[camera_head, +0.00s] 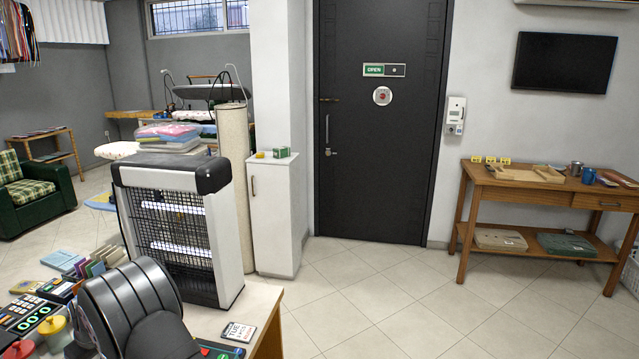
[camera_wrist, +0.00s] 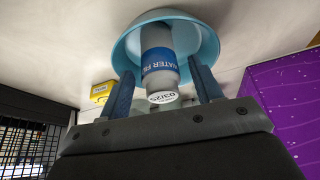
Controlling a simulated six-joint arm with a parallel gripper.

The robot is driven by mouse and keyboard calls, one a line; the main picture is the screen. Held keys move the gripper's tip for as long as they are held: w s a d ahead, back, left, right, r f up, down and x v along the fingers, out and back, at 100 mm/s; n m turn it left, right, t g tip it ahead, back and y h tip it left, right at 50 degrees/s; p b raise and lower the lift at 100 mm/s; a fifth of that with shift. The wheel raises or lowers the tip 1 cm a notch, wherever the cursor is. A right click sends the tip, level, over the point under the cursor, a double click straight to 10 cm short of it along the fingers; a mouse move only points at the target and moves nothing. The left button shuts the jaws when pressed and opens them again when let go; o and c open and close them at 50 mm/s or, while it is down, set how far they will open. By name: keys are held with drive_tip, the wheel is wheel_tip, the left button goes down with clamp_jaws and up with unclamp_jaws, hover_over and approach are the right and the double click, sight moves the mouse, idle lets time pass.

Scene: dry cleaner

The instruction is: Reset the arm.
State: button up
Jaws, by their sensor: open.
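In the wrist view my gripper (camera_wrist: 161,67) is open. Its two blue fingers stand on either side of a grey cylinder with a blue label (camera_wrist: 158,60), with a gap visible on both sides. The label reads "WATER FI" in part, and "03/25" shows on its near end. The cylinder stands in or in front of a light blue bowl (camera_wrist: 208,38); its contact with the bowl is hidden. The gripper fingers do not show in the head view, where a black rounded link of my arm (camera_head: 130,310) fills the lower left.
A black-and-white heater-like unit with a grille (camera_head: 180,230) stands close beside my arm. A white card (camera_head: 238,332) lies near the counter's edge. Colourful items (camera_head: 85,262) crowd the left. In the wrist view a yellow item (camera_wrist: 101,92) and a purple box (camera_wrist: 285,95) flank the gripper.

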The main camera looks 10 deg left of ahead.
drive_tip(key=w+v, duration=0.1)
drive_tip(key=v, duration=0.9)
drive_tip(key=x, duration=0.7)
drive_tip(key=s+x, duration=0.1)
drive_tip(key=x, duration=0.3)
drive_tip(key=shift+a+f, duration=0.1)
drive_tip(key=shift+f, duration=0.3)
drive_tip(key=shift+a+r, duration=0.2)
drive_tip(key=shift+r, duration=0.05)
wheel_tip(320, 180, up, 3)
drive_tip(key=shift+d+r, duration=0.1)
drive_tip(key=shift+r, duration=0.1)
drive_tip(key=w+d+r, duration=0.7)
drive_tip(key=d, duration=0.3)
drive_tip(key=w+d+f+m+t, duration=0.1)
drive_tip(key=w+d+m, duration=0.2)
drive_tip(key=w+d, duration=0.7)
drive_tip(key=shift+h, duration=0.3)
drive_tip(key=s+a+f, duration=0.1)
drive_tip(key=a+f, duration=0.1)
drive_tip(key=a, duration=0.2)
drive_tip(key=s+a+f, duration=0.1)
drive_tip(key=a+f, duration=0.2)
drive_tip(key=a, duration=0.1)
drive_tip(key=s+a+f, duration=0.1)
drive_tip(key=a+f, duration=0.2)
drive_tip(key=a, duration=0.2)
drive_tip(key=shift+f, duration=0.9)
